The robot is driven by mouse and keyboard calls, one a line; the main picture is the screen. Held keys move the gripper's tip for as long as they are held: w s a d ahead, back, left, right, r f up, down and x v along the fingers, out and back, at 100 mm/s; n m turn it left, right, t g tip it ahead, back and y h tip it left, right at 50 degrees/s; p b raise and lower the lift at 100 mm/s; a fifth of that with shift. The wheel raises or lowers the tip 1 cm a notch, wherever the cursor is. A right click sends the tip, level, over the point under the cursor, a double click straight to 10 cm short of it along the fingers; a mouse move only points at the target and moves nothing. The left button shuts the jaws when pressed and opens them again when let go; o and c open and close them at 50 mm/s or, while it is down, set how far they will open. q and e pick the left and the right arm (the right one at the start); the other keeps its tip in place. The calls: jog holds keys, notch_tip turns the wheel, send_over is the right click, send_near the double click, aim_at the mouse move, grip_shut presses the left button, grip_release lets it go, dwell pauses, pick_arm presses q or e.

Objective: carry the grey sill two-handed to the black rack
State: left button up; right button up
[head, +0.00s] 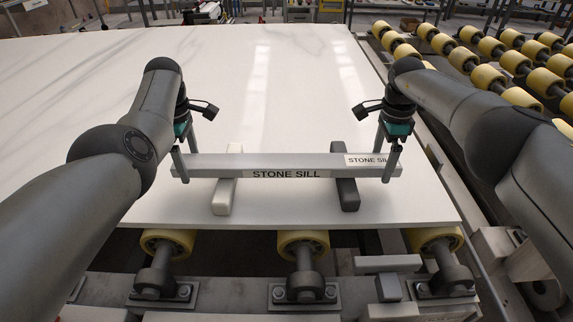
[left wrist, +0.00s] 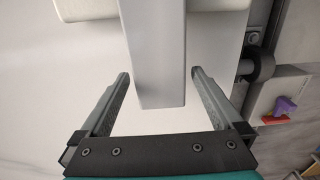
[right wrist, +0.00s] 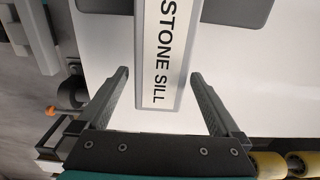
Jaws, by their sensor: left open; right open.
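The grey sill (head: 290,162), a long bar labelled "STONE SILL", lies across a white block (head: 226,190) and a dark grey block (head: 347,193) on the white slab. My left gripper (head: 180,165) is open at the sill's left end. In the left wrist view the sill's end (left wrist: 158,75) lies between the two spread fingers (left wrist: 160,78), with a gap on each side. My right gripper (head: 389,165) is open at the right end. In the right wrist view the labelled end (right wrist: 165,60) lies between the fingers (right wrist: 158,78), apart from both. I see no black rack.
The white marbled slab (head: 90,75) spreads wide and bare behind the sill. Yellow rollers (head: 303,243) run below its front edge, and more yellow rollers (head: 480,70) stand at the right. A red and purple item (left wrist: 280,108) shows beside the slab in the left wrist view.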

pick_arm(q)
grip_shut()
pick_arm(e)
grip_shut()
dwell(0.4)
pick_arm(q)
jog(key=shift+w+r, duration=0.15)
jog(key=shift+r, duration=0.05)
pick_arm(e)
jog(key=shift+w+r, duration=0.1)
jog(key=shift+r, duration=0.1)
